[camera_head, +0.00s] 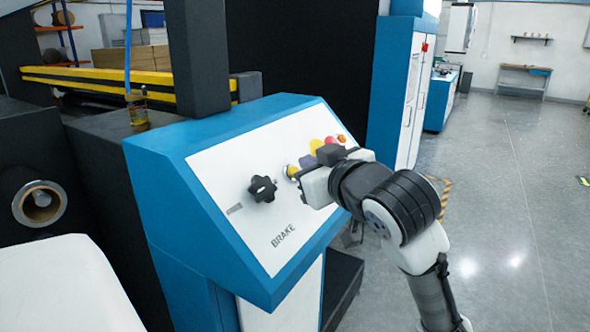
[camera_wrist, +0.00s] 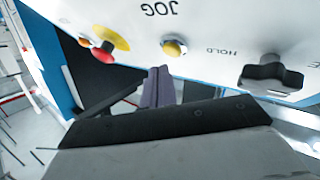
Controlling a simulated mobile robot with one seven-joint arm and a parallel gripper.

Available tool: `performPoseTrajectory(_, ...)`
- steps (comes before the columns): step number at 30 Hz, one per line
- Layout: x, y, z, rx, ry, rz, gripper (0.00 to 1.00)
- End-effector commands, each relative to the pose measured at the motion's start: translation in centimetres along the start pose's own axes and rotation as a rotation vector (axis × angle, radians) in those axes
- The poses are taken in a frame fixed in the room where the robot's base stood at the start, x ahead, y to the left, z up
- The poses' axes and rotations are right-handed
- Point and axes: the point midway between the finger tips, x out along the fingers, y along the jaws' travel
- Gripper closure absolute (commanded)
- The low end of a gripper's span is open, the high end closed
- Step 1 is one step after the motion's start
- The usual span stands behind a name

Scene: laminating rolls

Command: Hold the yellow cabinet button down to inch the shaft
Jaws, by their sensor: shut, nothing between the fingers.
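The yellow button (camera_head: 291,171) sits in a metal ring on the white sloped face of the blue cabinet (camera_head: 200,160). In the wrist view the yellow button (camera_wrist: 174,49) lies near the word JOG. My gripper (camera_head: 306,161) is over the panel, between the yellow button and the red mushroom button. In the wrist view the purple fingers of my gripper (camera_wrist: 161,70) are shut together with nothing between them. Their tips appear just below and left of the yellow button there. I see no clear contact, and the button's depth of press cannot be told.
A red mushroom button (camera_head: 330,140) on a yellow disc and an orange button (camera_head: 341,138) are at the panel's far end. A black knob (camera_head: 262,189) by the word BRAKE is on the near side. Open floor (camera_head: 500,200) lies to the right.

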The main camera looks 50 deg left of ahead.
Motion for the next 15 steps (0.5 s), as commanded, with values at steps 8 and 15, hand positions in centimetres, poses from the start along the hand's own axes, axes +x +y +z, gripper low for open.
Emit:
performPoseTrajectory(8, -1.8, 1.4, -1.7, -0.001, 0.001, 0.001, 1.0)
performPoseTrajectory(15, -3.3, 2.4, -2.5, 0.0, 0.0, 0.001, 1.0)
